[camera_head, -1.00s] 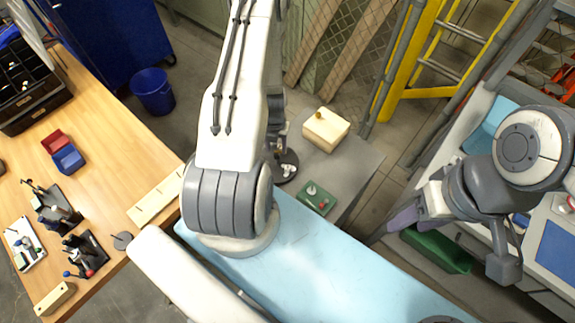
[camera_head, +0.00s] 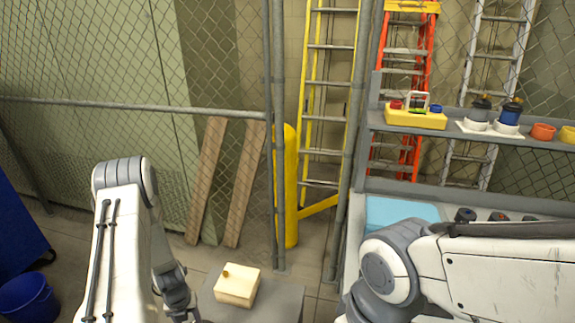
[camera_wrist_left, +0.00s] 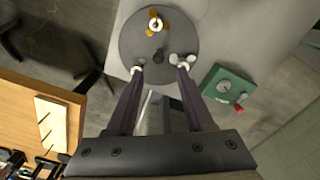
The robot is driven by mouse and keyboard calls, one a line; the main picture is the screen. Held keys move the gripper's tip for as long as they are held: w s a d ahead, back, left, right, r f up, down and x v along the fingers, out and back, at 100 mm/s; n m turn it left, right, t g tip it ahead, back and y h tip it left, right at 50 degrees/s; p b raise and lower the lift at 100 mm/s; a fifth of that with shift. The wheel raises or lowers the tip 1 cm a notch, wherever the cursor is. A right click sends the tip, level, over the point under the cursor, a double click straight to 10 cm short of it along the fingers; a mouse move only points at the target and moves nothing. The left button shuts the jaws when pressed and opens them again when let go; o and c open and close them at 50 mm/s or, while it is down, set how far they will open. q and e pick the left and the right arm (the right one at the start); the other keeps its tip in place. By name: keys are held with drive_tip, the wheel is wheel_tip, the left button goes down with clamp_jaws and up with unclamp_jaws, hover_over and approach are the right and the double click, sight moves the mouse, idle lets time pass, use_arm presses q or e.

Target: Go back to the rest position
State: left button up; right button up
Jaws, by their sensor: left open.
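My left gripper (camera_wrist_left: 160,68) is open in the left wrist view. Its two dark fingers are spread apart, with nothing held between the tips. Beyond the tips lies a round dark grey disc (camera_wrist_left: 133,48) on a grey tabletop, with small gold, white and dark parts on it. I cannot tell whether the fingertips touch any of them. In the head view my left arm rises at the lower left and its wrist hangs down beside the grey stand; the fingertips do not show. My right arm crosses the lower right, and its gripper is out of view.
A cream box (camera_head: 237,285) with a gold knob sits on the grey stand (camera_head: 275,302). A green block (camera_wrist_left: 228,92) with red and white knobs lies right of the disc. A wooden table (camera_wrist_left: 20,95) is at left. A shelf (camera_head: 455,137) stands at right.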

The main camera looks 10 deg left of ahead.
use_arm(q)
drive_tip(key=w+d+r+m+b, duration=0.2)
drive_tip(key=d+r+m+b, duration=0.1)
drive_tip(key=d+r+m, duration=0.55)
drive_tip(key=w+d+r+m+b, duration=0.2)
drive_tip(key=d+r+m, duration=0.4)
drive_tip(key=d+m, duration=0.55)
drive_tip(key=s+d+r+m+h+b, duration=0.1)
drive_tip(key=s+d+r+m+b, duration=0.2)
drive_tip(key=s+d+r+m, duration=0.7)
drive_tip(key=s+m+b, duration=0.2)
drive_tip(key=s+m, duration=0.8)
drive_tip(key=m, duration=0.8)
drive_tip(key=shift+s+d+f, duration=0.2)
drive_tip(key=shift+s+d, duration=0.05)
drive_tip(key=shift+d, duration=0.1)
